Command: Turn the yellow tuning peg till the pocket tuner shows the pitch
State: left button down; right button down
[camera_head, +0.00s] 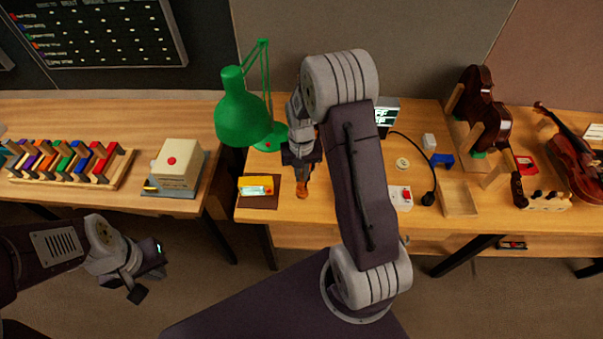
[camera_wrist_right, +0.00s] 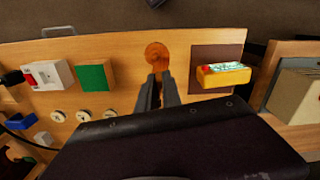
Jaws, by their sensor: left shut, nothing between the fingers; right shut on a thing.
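The pocket tuner (camera_head: 256,185) is yellow with a lit screen and lies on a brown mat (camera_head: 262,201); it also shows in the right wrist view (camera_wrist_right: 223,75), its reading too small to make out. My right gripper (camera_head: 302,178) is shut on a round orange-brown wooden thing (camera_wrist_right: 157,55), just right of the tuner. In the right wrist view its fingers (camera_wrist_right: 157,88) meet at that thing. My left gripper (camera_head: 140,285) is shut and empty, off the table's front at lower left. A violin (camera_head: 577,165) lies at the far right. I cannot make out a yellow peg.
A green lamp (camera_head: 243,115) stands behind the tuner. A second, darker instrument (camera_head: 485,120) rests in a wooden stand at right. A shallow wooden tray (camera_head: 460,199), a white box with red (camera_head: 401,197) and a black cable lie mid-table. My right arm hides part of the bench.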

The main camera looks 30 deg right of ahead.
jog(key=shift+m, duration=0.6)
jog(key=shift+w, duration=0.1)
jog(key=c, duration=1.8)
grip_release()
jog(key=shift+r, duration=0.1)
notch_tip(320, 180, up, 9)
jog(key=shift+f+b, duration=0.1)
jog(key=shift+b, duration=0.75)
